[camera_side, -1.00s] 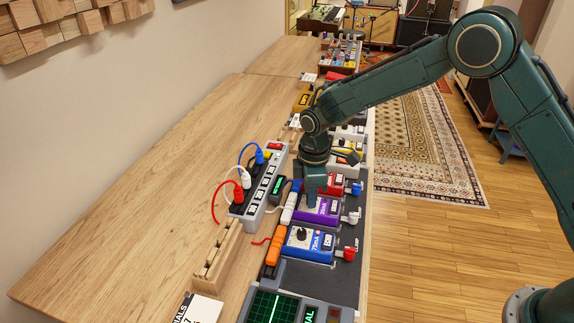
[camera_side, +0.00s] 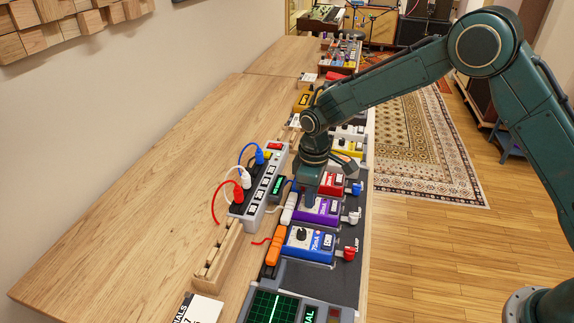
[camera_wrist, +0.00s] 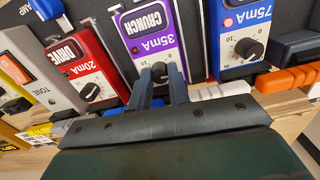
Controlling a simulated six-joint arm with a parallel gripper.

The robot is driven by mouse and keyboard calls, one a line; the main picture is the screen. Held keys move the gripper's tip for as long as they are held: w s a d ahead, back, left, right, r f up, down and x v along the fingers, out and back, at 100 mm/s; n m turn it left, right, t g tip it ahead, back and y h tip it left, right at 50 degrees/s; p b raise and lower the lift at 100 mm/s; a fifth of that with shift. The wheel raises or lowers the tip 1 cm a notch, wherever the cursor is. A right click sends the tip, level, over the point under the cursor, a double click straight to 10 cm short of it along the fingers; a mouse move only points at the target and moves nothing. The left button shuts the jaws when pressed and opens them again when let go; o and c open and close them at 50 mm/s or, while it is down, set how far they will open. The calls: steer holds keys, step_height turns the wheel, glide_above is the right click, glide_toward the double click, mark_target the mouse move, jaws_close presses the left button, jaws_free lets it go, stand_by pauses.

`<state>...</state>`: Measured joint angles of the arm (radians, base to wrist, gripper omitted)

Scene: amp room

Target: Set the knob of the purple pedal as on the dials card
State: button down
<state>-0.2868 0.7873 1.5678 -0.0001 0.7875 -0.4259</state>
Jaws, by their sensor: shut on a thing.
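The purple pedal (camera_side: 322,211), labelled CRUNCH and 35mA, sits in the row of pedals on the dark mat. It fills the top middle of the wrist view (camera_wrist: 153,38). My gripper (camera_side: 309,199) is over its knob end, and its body hides the knob in the side view. In the wrist view my gripper (camera_wrist: 160,82) has its fingers on either side of the black knob (camera_wrist: 159,70), shut on it. The knob's pointer is too small to tell. The dials card (camera_side: 198,309) lies at the bottom of the side view, cut off and mostly unreadable.
The blue pedal (camera_side: 310,243) and red pedal (camera_side: 333,183) stand close on either side of the purple one. A power strip (camera_side: 264,187) with plugged cables and a wooden rack (camera_side: 219,256) lie to the left. The table's left part is clear.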

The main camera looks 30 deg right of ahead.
steer(key=m, duration=0.4)
steer(key=shift+m, duration=0.3)
steer(key=m, duration=0.3)
steer(key=shift+r+m, duration=0.1)
steer(key=shift+m, duration=0.3)
steer(key=m, duration=0.8)
steer(key=shift+m, duration=0.3)
steer(key=c, duration=1.3)
jaws_free()
